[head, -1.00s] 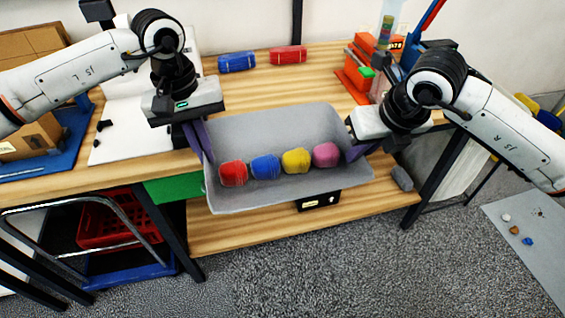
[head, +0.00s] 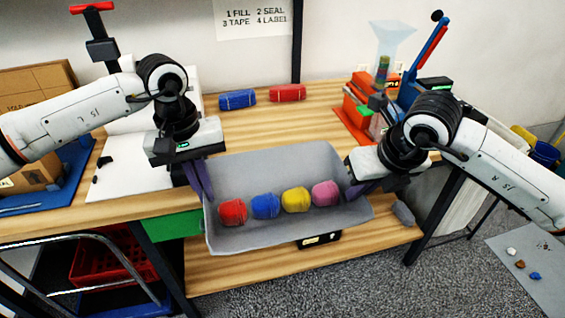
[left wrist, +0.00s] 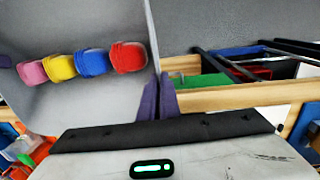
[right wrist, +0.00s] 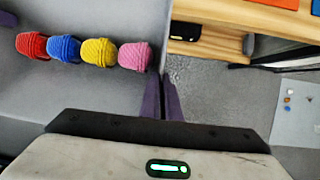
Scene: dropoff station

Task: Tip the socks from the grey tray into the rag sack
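The grey tray (head: 270,166) is held between my two grippers at the front edge of the wooden table. A red sock roll (head: 232,212), a blue one (head: 265,206), a yellow one (head: 296,200) and a pink one (head: 326,194) lie in a row in it, near its front side. My left gripper (head: 203,183) is shut on the tray's left wall; its purple fingers also show in the left wrist view (left wrist: 160,95). My right gripper (head: 357,188) is shut on the right wall, as the right wrist view (right wrist: 164,90) also shows. I cannot make out the rag sack.
Blue (head: 238,99) and red (head: 288,93) rolls lie at the table's back. An orange device (head: 358,105) stands back right, a cardboard box (head: 38,160) at left. A red crate (head: 100,262) sits below left. The grey floor (head: 380,280) in front is clear.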

